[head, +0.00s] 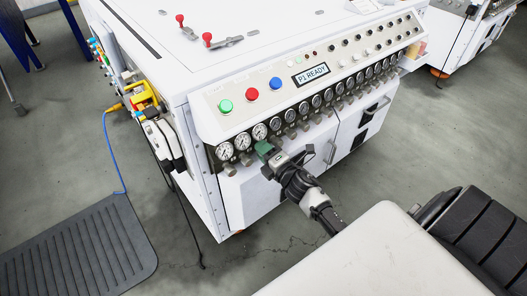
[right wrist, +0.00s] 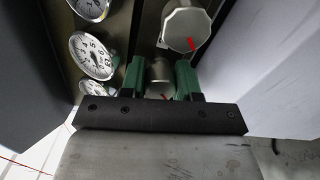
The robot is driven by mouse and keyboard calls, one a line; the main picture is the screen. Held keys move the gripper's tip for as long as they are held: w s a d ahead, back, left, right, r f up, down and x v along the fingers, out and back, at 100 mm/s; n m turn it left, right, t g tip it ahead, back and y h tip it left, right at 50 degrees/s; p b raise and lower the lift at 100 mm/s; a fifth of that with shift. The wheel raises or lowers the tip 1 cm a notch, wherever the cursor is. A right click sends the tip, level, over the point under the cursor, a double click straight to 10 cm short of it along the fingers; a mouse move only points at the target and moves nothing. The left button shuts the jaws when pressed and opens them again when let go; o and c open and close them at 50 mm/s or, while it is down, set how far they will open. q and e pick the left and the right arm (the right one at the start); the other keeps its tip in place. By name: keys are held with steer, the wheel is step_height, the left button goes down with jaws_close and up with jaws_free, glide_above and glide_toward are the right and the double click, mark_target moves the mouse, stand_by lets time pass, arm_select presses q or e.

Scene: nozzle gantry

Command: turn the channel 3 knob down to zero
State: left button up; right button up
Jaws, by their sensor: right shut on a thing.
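My right gripper (head: 265,150) reaches the front of the white console, below the third gauge (head: 259,131) from the left. Its green fingers (right wrist: 160,79) are shut on a grey metal knob (right wrist: 159,72), one finger on each side. In the head view the gripper hides this knob; its place in the row fits channel 3. A neighbouring faceted knob (right wrist: 187,28) with a red mark shows beyond the fingers in the right wrist view. A white dial gauge (right wrist: 92,55) lies left of the held knob; I cannot tell its needle reading surely. My left gripper is not in view.
The sloped panel above carries green (head: 225,106), red (head: 252,95) and blue (head: 276,84) buttons and a display (head: 312,75) reading "P1 READY". Other gauges and knobs crowd close on both sides. A black mat (head: 80,255) lies on the floor at left.

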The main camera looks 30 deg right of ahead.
stand_by(0.4)
steer(key=o, duration=0.6)
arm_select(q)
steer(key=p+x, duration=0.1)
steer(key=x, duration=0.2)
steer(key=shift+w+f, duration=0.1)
arm_select(e)
steer(key=s, duration=1.1)
steer(key=shift+d, duration=0.4)
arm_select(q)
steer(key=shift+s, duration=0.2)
arm_select(e)
steer(key=shift+w, duration=0.1)
